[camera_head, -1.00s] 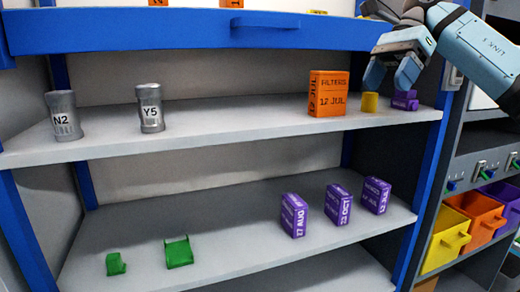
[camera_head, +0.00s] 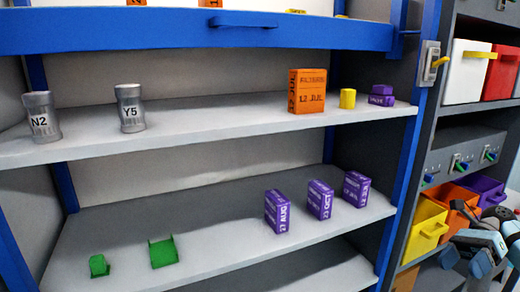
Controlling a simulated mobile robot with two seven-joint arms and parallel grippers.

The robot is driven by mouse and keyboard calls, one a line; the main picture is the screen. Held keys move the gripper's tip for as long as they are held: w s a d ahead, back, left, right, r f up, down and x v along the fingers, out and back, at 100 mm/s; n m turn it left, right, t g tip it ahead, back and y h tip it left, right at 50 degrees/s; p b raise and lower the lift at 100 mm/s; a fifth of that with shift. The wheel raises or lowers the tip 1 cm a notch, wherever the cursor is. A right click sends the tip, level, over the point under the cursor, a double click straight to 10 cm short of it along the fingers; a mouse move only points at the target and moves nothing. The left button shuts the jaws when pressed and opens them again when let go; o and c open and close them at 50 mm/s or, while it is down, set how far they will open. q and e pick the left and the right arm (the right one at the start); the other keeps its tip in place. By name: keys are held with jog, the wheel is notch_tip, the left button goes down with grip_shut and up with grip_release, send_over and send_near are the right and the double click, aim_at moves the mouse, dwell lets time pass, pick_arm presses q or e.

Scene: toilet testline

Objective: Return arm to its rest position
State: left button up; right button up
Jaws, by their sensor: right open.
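My right gripper (camera_head: 465,262) is at the lower right corner of the head view, in front of the bins and clear of the shelves. Its light blue fingers are apart and nothing shows between them. Part of the hand and arm is cut off by the picture's edge. My left gripper does not show.
The upper shelf (camera_head: 215,118) holds cans N2 (camera_head: 41,117) and Y5 (camera_head: 130,108), an orange filters box (camera_head: 307,91), a yellow cylinder (camera_head: 347,98) and a purple piece (camera_head: 381,95). The lower shelf holds purple boxes (camera_head: 320,200) and green parts (camera_head: 163,252). Yellow bin (camera_head: 424,232) stands near the gripper.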

jog(key=s+d+f+m+t, duration=0.1)
jog(key=s+d+f+m, duration=0.1)
jog(key=s+d+f, duration=0.25)
jog(key=w+d+r+m+t, duration=0.2)
jog(key=w+r+m+t, duration=0.3)
jog(key=w+m+t, duration=0.45)
jog(key=w+d+r+m+t, duration=0.2)
jog(key=w+r+m+t, duration=0.4)
jog(key=m+t, duration=0.55)
jog(key=w+d+f+m+h, duration=0.2)
jog(key=d+f+m+h, duration=0.1)
jog(key=d+m+h, duration=0.7)
jog(key=w+d+f+m+h, duration=0.3)
jog(key=d+m+h, duration=0.2)
jog(key=m+h, duration=0.6)
jog(key=s+a+f+m+g+y, duration=0.15)
jog(key=s+a+f+y, duration=0.35)
jog(key=a+f, duration=0.8)
jog(key=s+a+f+g+y, duration=0.25)
jog(key=s+a+f, duration=0.55)
jog(key=a+f, duration=0.5)
jog(key=s+a+f+m+y, duration=0.1)
jog(key=s+a+f+m, duration=0.1)
jog(key=s+a, duration=0.9)
jog(key=s+a+f+m+g+y, duration=0.1)
jog(key=s+a+f, duration=0.4)
jog(key=s+a, duration=0.6)
jog(key=shift+a+f+m+y, duration=0.3)
jog(key=shift+a+y, duration=0.45)
jog(key=shift+a, duration=0.35)
